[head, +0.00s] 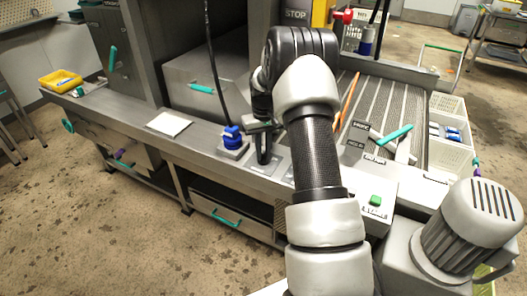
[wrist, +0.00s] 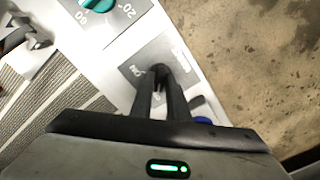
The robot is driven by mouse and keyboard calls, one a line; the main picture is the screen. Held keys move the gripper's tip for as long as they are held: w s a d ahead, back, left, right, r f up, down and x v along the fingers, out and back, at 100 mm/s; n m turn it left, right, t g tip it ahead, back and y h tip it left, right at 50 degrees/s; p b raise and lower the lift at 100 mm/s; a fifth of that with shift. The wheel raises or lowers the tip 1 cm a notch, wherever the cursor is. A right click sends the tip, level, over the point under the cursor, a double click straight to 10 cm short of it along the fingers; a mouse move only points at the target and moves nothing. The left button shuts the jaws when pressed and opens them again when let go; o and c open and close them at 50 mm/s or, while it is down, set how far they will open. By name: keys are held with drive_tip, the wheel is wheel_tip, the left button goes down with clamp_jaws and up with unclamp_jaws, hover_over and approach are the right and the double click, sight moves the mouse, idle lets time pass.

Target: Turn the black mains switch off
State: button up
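The black mains switch (wrist: 159,69) is a small dark knob on a grey label plate (wrist: 136,72) in the wrist view. Part of the plate's lettering is hidden or too blurred to read. My gripper (wrist: 162,78) comes down onto the knob, its two black fingers close together with the dark knob between their tips. The fingers hide most of the knob, so its pointing direction is unclear. In the head view my gripper (head: 263,158) points down at the front ledge of the machine, and the switch is hidden behind the fingers.
A teal dial (wrist: 97,4) sits on a neighbouring plate. A blue knob (head: 232,137) stands left of my gripper. A green button (head: 375,200) and a teal lever (head: 394,137) are to the right. A white paper (head: 168,123) lies on the ledge.

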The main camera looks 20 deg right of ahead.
drive_tip(key=shift+o, duration=1.4)
wheel_tip(320, 180, up, 17)
drive_tip(key=p, duration=0.1)
drive_tip(key=shift+r, duration=0.2)
drive_tip(key=shift+r+p, duration=0.1)
drive_tip(key=shift+p, duration=0.2)
wheel_tip(320, 180, up, 8)
drive_tip(key=t+p, duration=0.1)
drive_tip(key=p, duration=0.1)
hover_over(263, 155)
drive_tip(key=s+a, duration=0.3)
drive_tip(key=a, duration=0.1)
drive_tip(key=s+a+r+t+p, duration=0.25)
drive_tip(key=s+a+r, duration=0.35)
drive_tip(key=s+r, duration=0.4)
drive_tip(key=s+a+r+t+p, duration=0.1)
drive_tip(key=s+a+p, duration=0.1)
drive_tip(key=s, duration=0.8)
drive_tip(key=s+a+r+n+t+p, duration=0.1)
drive_tip(key=s+a, duration=0.3)
drive_tip(key=s, duration=0.5)
drive_tip(key=shift+s+a+r+p, duration=0.25)
drive_tip(key=shift+s+a+p, duration=0.1)
drive_tip(key=shift+p, duration=0.55)
